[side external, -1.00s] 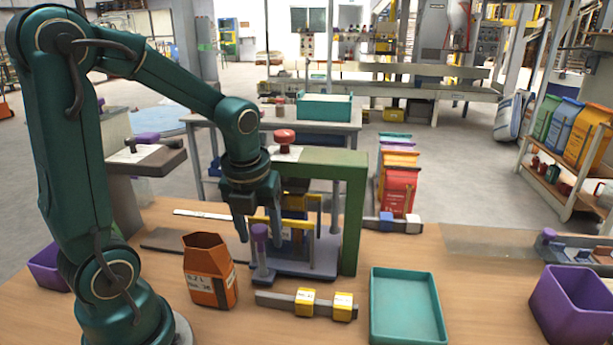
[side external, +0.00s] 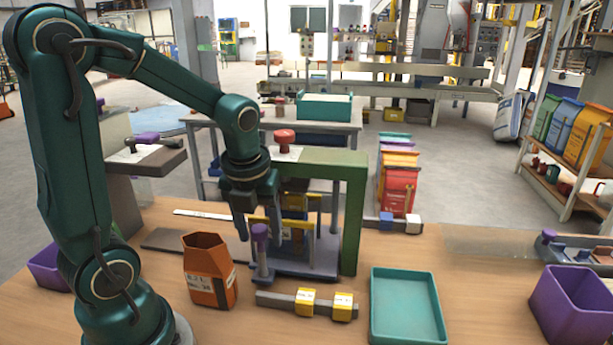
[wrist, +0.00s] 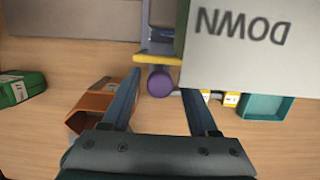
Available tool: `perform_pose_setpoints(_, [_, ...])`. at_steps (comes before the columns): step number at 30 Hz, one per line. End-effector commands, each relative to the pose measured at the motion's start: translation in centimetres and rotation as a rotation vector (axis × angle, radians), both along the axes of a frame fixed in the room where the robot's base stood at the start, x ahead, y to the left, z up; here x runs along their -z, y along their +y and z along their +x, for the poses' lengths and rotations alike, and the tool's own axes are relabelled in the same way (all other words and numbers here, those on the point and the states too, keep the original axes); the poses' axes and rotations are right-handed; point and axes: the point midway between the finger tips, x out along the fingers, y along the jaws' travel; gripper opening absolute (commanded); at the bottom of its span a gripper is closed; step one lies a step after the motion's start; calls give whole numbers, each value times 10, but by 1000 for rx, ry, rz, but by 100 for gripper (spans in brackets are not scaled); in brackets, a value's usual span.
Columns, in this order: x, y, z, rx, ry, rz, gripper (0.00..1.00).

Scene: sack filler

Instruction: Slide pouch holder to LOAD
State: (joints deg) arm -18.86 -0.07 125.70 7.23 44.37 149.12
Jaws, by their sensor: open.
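The pouch holder (side external: 310,262) is a grey-blue carriage with upright posts and yellow bars, under a green frame. Its purple-topped handle (side external: 260,233) stands upright at its front left corner. In the wrist view the purple knob (wrist: 160,82) appears between the fingertips. My gripper (side external: 258,222) is open at the handle, with one finger to each side in the picture. It holds nothing, and I cannot tell whether a finger touches the knob. The LOAD mark is not readable. A panel reading DOWN (wrist: 250,40) hides part of the carriage in the wrist view.
An open orange pouch (side external: 210,272) stands left of the holder. A grey bar with yellow blocks (side external: 305,303) lies in front. A teal tray (side external: 408,308) and a purple bin (side external: 575,305) are to the right. The green frame (side external: 354,225) rises close beside the gripper.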

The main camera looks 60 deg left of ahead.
Motion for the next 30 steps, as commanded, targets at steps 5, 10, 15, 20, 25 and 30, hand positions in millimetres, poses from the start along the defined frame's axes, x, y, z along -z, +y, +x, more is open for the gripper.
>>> perform_pose_setpoints(5, [-18, 0, 1, 1, -6, 2, 60])
perform_pose_setpoints(10, [-34, 0, 1, -1, -6, 3, 60])
perform_pose_setpoints(15, [-50, 0, 1, 1, -6, 1, 60])
perform_pose_setpoints(20, [-62, 0, 1, 1, -5, 1, 60])
perform_pose_setpoints(25, [-66, 0, 0, 0, -3, 0, 60])
perform_pose_setpoints(30, [-66, 0, 0, 0, -1, 0, 60])
